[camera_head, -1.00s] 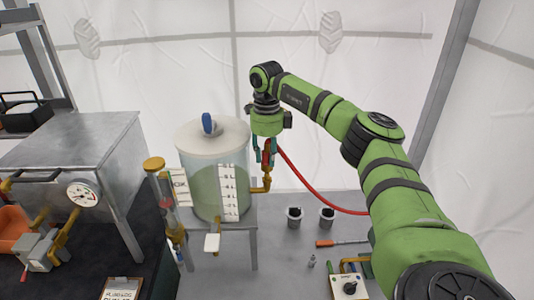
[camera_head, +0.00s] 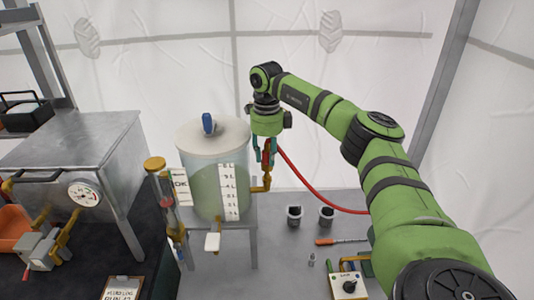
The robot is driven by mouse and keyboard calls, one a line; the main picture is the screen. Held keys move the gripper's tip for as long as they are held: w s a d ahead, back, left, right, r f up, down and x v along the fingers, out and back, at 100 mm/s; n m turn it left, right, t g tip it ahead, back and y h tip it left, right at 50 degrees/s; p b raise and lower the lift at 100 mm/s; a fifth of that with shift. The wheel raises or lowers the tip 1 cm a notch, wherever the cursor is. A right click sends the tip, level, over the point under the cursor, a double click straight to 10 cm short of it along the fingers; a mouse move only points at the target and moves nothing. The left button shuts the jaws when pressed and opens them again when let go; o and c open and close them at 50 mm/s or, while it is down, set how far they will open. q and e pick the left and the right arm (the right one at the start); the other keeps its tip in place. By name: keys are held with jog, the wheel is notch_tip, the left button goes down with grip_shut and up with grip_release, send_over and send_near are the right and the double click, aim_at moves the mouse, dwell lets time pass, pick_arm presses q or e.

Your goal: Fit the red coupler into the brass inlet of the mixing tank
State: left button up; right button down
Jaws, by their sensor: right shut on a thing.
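The mixing tank (camera_head: 208,190) is a clear cylinder with pale green liquid, a level scale and a cream lid, raised on a metal stand. Its brass inlet (camera_head: 262,188) is an elbow pipe on the right side, with its mouth turned up. My right gripper (camera_head: 266,158) points down over the inlet and is shut on the red coupler (camera_head: 266,162). The coupler is upright, directly above or at the inlet's mouth; I cannot tell whether they touch. A red hose (camera_head: 310,190) runs from it down to the right. My left gripper is not in view.
Two small dark cups (camera_head: 294,216) stand on the grey table (camera_head: 280,255), near a red-handled screwdriver (camera_head: 338,241) and a control box with a knob (camera_head: 349,287). A brass-capped sight tube (camera_head: 160,190) stands left of the tank. A metal cabinet (camera_head: 75,145) with a gauge (camera_head: 84,193) is further left.

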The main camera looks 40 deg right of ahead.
jog(key=shift+p, duration=0.6)
dwell(0.6)
jog(key=shift+f+b, duration=0.55)
jog(key=shift+f, duration=0.75)
jog(key=c, duration=0.8)
grip_release()
jog(key=shift+s, duration=0.1)
jog(key=shift+c, duration=0.2)
jog(key=shift+r, duration=0.1)
notch_tip(320, 180, up, 12)
jog(key=shift+a+f, duration=0.15)
jog(key=shift+f, duration=0.05)
jog(key=shift+r, duration=0.3)
